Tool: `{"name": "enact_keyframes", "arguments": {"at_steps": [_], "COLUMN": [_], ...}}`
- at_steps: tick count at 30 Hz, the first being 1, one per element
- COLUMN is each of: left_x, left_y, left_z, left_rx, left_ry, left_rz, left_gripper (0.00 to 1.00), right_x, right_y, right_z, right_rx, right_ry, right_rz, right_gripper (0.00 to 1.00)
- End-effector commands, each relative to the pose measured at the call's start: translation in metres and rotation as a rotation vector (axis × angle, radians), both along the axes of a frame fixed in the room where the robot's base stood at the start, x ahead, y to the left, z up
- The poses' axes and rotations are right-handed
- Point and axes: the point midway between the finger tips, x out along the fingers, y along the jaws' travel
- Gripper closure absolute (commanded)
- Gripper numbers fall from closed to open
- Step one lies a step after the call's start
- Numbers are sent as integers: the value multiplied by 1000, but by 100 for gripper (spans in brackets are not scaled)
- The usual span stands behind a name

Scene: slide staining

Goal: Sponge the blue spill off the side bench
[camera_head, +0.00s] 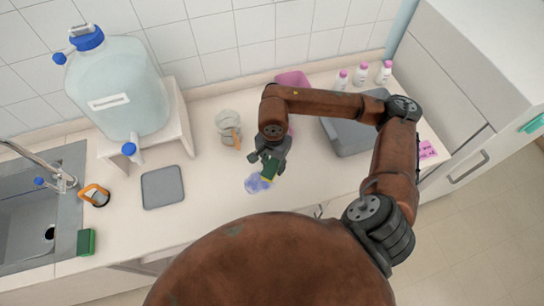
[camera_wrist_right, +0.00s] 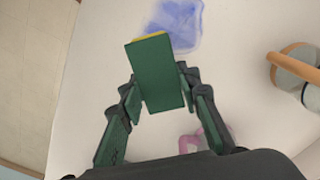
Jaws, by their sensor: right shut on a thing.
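The blue spill (camera_head: 254,184) is a pale blue-violet patch on the white bench (camera_head: 215,205). It shows in the wrist view as a blue smear (camera_wrist_right: 186,22) at the top. My right gripper (camera_head: 270,163) is shut on a green sponge (camera_head: 269,172) with a yellow layer, which it holds at the right edge of the spill. In the wrist view the sponge (camera_wrist_right: 157,75) sits between the fingers and overlaps the near part of the spill. Whether it touches the bench is unclear. My left gripper is not in view.
A beaker (camera_head: 229,125) with a wooden-coloured part stands behind the spill. A grey mat (camera_head: 162,187) lies to the left. A large water container (camera_head: 118,85) stands on a white stand. A grey tray (camera_head: 350,139) and several pink-capped bottles (camera_head: 361,75) are at the right. A green block (camera_head: 86,242) sits by the sink.

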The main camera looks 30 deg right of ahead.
Motion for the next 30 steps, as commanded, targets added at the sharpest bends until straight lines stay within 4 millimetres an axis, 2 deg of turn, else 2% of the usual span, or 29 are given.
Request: {"name": "enact_keyframes", "arguments": {"at_steps": [3,9,26,30], "left_x": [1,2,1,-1], "left_y": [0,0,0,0], "left_z": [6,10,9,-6], "left_rx": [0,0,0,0], "left_ry": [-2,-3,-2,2], "left_rz": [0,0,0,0], "left_gripper": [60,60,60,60], "right_x": [1,0,0,-1], "right_y": [-1,-1,-1,-6], "right_z": [13,25,25,20], "right_rx": [-1,0,0,0], "right_ry": [-3,-1,-1,-2], "right_rz": [-1,-2,-3,-10], "right_gripper": [92,92,92,92]}}
